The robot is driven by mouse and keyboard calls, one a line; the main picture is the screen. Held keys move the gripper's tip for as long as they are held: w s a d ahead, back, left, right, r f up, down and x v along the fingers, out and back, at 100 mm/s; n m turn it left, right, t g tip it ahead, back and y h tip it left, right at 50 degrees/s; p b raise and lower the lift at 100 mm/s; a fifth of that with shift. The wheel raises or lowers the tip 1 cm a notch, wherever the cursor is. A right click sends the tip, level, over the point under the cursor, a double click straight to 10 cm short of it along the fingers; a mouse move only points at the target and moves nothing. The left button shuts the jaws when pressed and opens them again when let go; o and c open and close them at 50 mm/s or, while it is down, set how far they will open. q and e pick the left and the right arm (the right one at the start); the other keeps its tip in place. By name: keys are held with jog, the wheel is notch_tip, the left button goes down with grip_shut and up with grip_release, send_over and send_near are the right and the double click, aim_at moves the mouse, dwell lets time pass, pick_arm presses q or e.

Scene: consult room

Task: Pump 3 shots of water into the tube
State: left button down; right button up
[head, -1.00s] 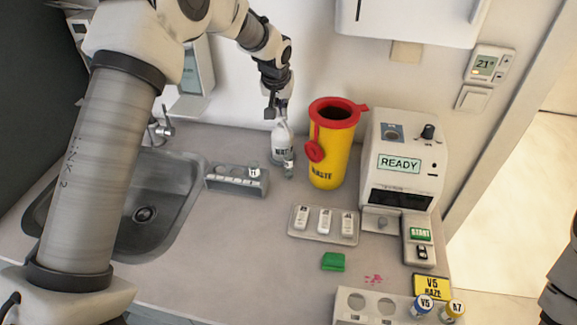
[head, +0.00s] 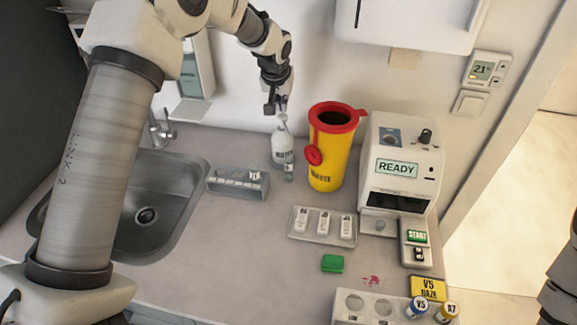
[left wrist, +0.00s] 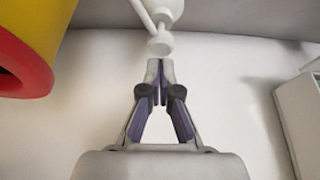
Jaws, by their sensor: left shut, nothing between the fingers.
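A white water bottle (head: 283,148) with a pump stands upright at the back of the counter, left of the yellow waste bin. A small tube (head: 289,172) stands close in front of it. My left gripper (head: 277,110) is shut and empty, fingers pointing down at the pump top. In the left wrist view the closed fingertips (left wrist: 160,67) are right by the white pump head (left wrist: 160,44); whether they touch it I cannot tell. A dark part of my right arm shows at the right edge, its fingers out of view.
A grey rack (head: 238,183) stands left of the tube, beside the sink (head: 185,215). The yellow waste bin (head: 328,160) and a device reading READY (head: 398,167) stand to the right. A tray (head: 322,239), green block (head: 332,263) and white vial rack (head: 372,303) lie in front.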

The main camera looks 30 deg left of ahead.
aim_at(282, 115)
pick_arm(q)
jog(key=shift+f, duration=0.1)
dwell(0.4)
jog(key=shift+f+b, duration=0.8)
jog(key=shift+f, duration=0.65)
jog(key=shift+r, duration=0.1)
jog(key=shift+r+p, duration=1.2)
jog(key=shift+r, duration=0.25)
notch_tip(282, 115, up, 6)
jog(key=p, duration=0.5)
jog(key=shift+w, duration=0.1)
